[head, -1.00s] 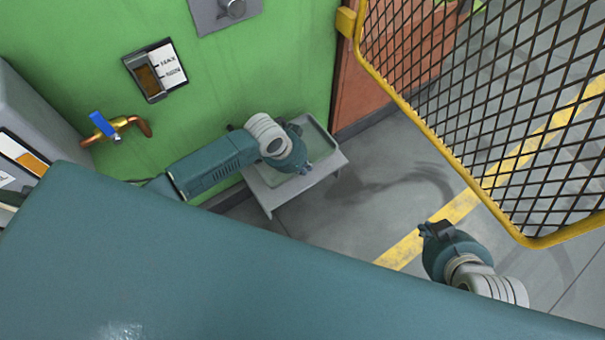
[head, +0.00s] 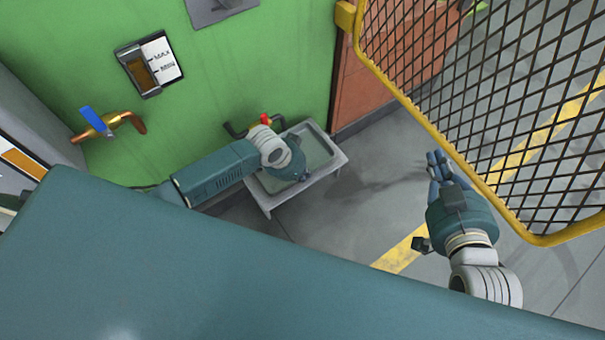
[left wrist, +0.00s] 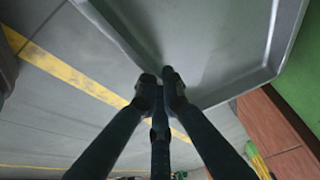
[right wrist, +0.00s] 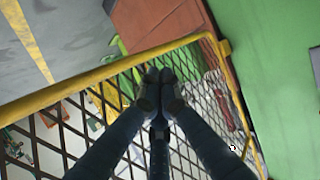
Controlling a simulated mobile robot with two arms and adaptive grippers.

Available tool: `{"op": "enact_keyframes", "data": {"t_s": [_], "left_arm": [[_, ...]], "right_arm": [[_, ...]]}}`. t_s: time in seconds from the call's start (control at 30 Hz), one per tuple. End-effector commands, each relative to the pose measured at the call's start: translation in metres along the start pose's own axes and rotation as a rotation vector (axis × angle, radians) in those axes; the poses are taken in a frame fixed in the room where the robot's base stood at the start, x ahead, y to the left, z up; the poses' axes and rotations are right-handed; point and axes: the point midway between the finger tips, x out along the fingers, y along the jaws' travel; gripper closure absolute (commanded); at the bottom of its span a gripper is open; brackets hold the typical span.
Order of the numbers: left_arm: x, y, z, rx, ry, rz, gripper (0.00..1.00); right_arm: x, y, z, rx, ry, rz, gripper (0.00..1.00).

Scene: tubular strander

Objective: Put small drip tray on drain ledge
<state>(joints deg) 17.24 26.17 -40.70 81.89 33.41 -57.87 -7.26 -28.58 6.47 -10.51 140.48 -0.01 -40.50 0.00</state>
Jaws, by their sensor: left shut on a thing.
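The small drip tray (head: 318,150), a shallow grey tray, lies at the foot of the green wall in the head view. The drain ledge (head: 264,205), a light grey shelf, shows under it; whether they touch cannot be told. My left gripper (head: 301,177) is at the tray's front rim, its fingers mostly hidden. In the left wrist view my left gripper (left wrist: 160,80) is shut on the rim of the tray (left wrist: 215,45). My right gripper (head: 436,160) is away to the right, beside the mesh guard. Its fingers look shut and empty in the right wrist view (right wrist: 160,80).
A yellow-framed mesh guard (head: 440,135) fills the upper right, close to my right gripper. A red-topped valve (head: 265,119) is behind my left wrist. A blue-handled brass valve (head: 97,122) and level gauge (head: 150,65) are on the green wall. Floor (head: 350,205) between my arms is clear.

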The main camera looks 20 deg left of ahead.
Motion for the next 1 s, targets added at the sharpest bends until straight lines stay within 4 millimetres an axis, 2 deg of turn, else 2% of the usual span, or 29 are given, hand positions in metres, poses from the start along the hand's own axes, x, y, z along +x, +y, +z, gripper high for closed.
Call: {"op": "enact_keyframes", "data": {"t_s": [0.3,0.4,0.43,0.8,0.87,1.0], "left_arm": [[0.002,0.000,0.000,0.000,0.002,-0.001,1.00],[0.002,0.000,0.001,0.000,0.000,0.000,0.78],[0.002,0.000,0.001,0.000,0.000,0.000,0.75],[-0.002,0.000,-0.001,0.000,0.001,0.000,0.75],[-0.005,0.000,-0.001,0.000,0.001,0.000,0.75],[-0.016,-0.001,-0.001,-0.001,0.001,-0.001,0.75]], "right_arm": [[0.000,0.000,-0.002,0.000,0.009,0.000,1.00],[0.000,0.000,-0.003,0.000,0.012,-0.001,1.00],[0.000,0.000,-0.003,0.000,0.011,-0.001,1.00],[0.000,0.000,-0.002,0.000,0.002,-0.001,1.00],[-0.002,0.001,0.005,0.000,-0.030,0.001,1.00],[-0.009,0.004,0.033,0.000,-0.148,0.009,1.00]]}}
